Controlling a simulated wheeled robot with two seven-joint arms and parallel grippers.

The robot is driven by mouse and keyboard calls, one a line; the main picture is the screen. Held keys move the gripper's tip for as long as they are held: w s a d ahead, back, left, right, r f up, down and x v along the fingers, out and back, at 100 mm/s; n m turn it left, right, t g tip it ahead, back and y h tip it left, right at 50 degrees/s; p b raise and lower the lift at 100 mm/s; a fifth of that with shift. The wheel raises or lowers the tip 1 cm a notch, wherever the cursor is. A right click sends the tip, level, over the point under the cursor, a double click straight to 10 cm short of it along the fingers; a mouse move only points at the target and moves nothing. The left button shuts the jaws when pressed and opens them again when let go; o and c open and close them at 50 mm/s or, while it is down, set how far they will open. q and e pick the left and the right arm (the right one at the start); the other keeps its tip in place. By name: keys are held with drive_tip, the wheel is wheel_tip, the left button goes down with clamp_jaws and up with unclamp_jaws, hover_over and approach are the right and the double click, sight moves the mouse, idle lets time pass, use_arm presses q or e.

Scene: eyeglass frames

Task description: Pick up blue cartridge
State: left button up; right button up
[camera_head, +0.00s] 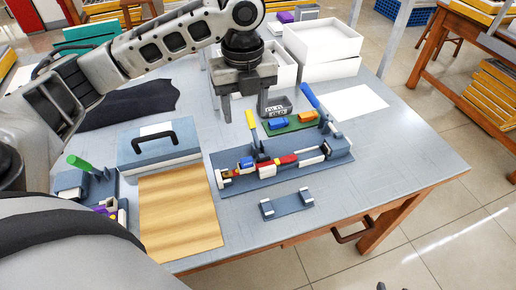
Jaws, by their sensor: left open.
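A small blue block (278,122), which looks like the blue cartridge, lies on a green tray (294,127) behind the grey fixture. An orange block (307,116) sits to its right on the same tray. Another small blue piece (246,162) sits in the fixture (325,158) beside red and yellow parts. My left gripper (245,113) is open, fingers pointing down, above the table behind the fixture and left of the tray. Nothing shows between its fingers. My right gripper is not in view.
A yellow-handled tool (251,125) and a blue-handled tool (312,98) stand up around the tray. A dark box with lettering (274,106) is close behind the blue block. White boxes (322,45) stand at the back. The table's right side is mostly clear.

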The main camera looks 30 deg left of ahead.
use_arm(q)
hover_over(246, 159)
wheel_tip(246, 159, down, 8)
drive_tip(key=shift+s+f, duration=0.1)
drive_tip(key=shift+f, duration=0.15)
wheel_tip(246, 159, down, 5)
drive_tip(key=shift+f, duration=0.65)
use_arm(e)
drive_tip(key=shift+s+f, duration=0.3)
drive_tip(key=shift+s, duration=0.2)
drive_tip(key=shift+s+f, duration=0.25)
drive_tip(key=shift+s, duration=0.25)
use_arm(q)
drive_tip(key=c, duration=1)
drive_tip(key=shift+c, duration=0.2)
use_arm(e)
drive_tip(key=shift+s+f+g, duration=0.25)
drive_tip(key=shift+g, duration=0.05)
use_arm(q)
drive_tip(key=shift+r, duration=0.1)
